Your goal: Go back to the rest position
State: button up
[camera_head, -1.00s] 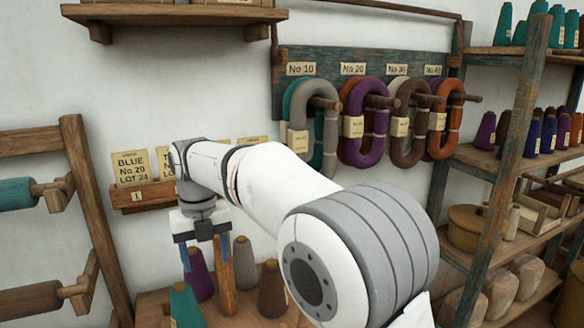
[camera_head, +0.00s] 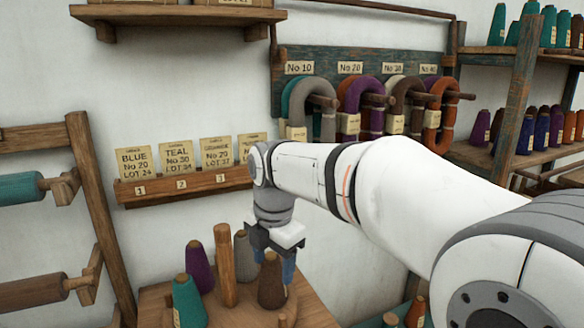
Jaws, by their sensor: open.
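My gripper (camera_head: 269,264) points down at the end of my white arm, with its two blue fingers apart. It hangs over the back right of a wooden peg board (camera_head: 315,312). A brown yarn cone (camera_head: 270,284) stands on that board and appears between and below the fingers in the picture. I cannot tell whether they touch it. I see nothing lifted in the gripper. A grey cone (camera_head: 241,248) is partly hidden to the left of the fingers.
A bare wooden post (camera_head: 225,266), a purple cone (camera_head: 199,268) and a teal cone (camera_head: 188,300) stand left on the board. A card rail (camera_head: 205,184) is on the wall behind. Yarn hanks (camera_head: 317,110) hang above my arm. Shelves (camera_head: 515,110) stand right; a spool rack (camera_head: 95,215) left.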

jog(key=s+d+f+m+t, duration=0.1)
jog(key=s+d+f+m, duration=0.3)
jog(key=s+d+m, duration=0.4)
jog(key=s+d+f+m+t, duration=0.1)
jog(key=s+d+f+m, duration=0.3)
jog(key=m, duration=1.5)
jog(key=shift+s+d+f+m, duration=0.25)
jog(key=shift+s+d, duration=1.95)
jog(key=shift+d, duration=1.2)
